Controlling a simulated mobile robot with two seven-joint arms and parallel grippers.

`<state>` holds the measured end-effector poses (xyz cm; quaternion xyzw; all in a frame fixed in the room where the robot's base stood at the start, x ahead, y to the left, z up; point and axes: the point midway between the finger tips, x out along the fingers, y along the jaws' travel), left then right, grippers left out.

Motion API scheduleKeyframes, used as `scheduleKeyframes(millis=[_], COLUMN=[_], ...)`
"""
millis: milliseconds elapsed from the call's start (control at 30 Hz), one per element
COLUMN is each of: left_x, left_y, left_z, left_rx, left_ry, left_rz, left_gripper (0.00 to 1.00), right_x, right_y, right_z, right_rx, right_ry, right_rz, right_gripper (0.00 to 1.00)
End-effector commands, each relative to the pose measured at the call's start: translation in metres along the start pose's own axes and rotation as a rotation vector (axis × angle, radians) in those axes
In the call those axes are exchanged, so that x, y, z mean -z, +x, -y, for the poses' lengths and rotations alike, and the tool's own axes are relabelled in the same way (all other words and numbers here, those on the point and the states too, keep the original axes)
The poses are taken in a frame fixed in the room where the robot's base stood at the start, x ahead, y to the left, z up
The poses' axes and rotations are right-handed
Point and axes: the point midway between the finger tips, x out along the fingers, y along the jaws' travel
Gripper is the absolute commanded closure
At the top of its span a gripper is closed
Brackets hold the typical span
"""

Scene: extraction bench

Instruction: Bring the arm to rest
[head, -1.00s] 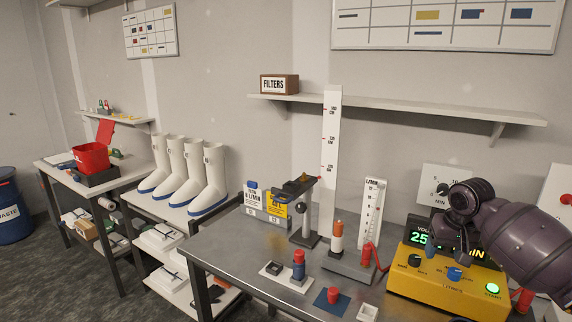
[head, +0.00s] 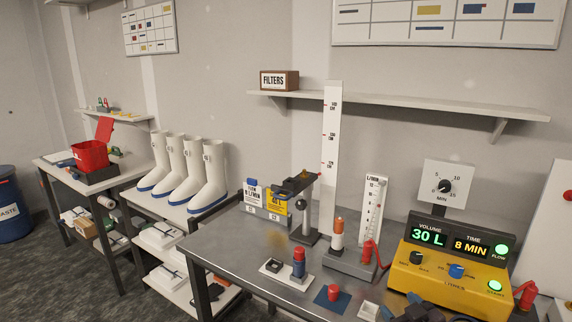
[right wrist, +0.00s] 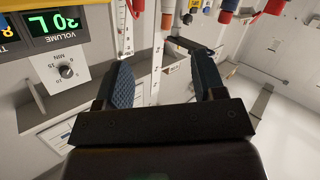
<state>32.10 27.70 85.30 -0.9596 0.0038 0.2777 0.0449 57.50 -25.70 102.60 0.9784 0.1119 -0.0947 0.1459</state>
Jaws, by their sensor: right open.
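My right gripper (right wrist: 165,75) is open in the right wrist view, its two dark ridged fingers apart with nothing between them. In the head view only a dark part of my right arm shows at the bottom edge, in front of the yellow control box (head: 450,283). The box's display (head: 456,240) reads 30 L and 8 MIN, with green lights lit at FLOW and START. The display also shows upside down in the right wrist view (right wrist: 55,22). My left gripper is in neither view.
A metal bench (head: 225,248) carries a flow tube (head: 371,208), a tall ruler (head: 330,150), a small stand (head: 305,215) and red and blue pieces. A shelf (head: 400,107) hangs above. White boots (head: 208,178) and a red bin (head: 91,156) stand to the left.

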Motion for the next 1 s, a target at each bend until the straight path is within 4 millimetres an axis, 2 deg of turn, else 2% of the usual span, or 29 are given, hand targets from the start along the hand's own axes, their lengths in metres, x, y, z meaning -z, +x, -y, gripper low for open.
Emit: scheduleKeyframes(millis=[33, 267, 400, 600, 700, 800, 1000], left_x=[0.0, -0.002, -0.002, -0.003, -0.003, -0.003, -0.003], left_y=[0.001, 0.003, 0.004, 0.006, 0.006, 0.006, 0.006], left_z=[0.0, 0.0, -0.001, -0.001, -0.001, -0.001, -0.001], left_rx=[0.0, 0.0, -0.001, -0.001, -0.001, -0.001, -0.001], left_ry=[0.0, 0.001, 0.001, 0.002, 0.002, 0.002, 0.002], left_rz=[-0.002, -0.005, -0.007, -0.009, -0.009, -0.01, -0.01], left_gripper=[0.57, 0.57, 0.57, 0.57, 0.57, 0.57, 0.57], right_x=[-0.018, -0.087, -0.134, -0.19, -0.204, -0.211, -0.213], right_y=[-0.015, -0.08, -0.124, -0.179, -0.196, -0.204, -0.205], right_z=[0.009, 0.038, 0.056, 0.081, 0.088, 0.09, 0.09], right_rx=[-0.01, -0.072, -0.105, -0.132, -0.136, -0.137, -0.136], right_ry=[0.015, 0.083, 0.152, 0.234, 0.251, 0.254, 0.254], right_rz=[0.004, 0.071, 0.171, 0.303, 0.342, 0.361, 0.365], right_gripper=[0.37, 0.37, 0.37, 0.37, 0.37, 0.37, 0.37])
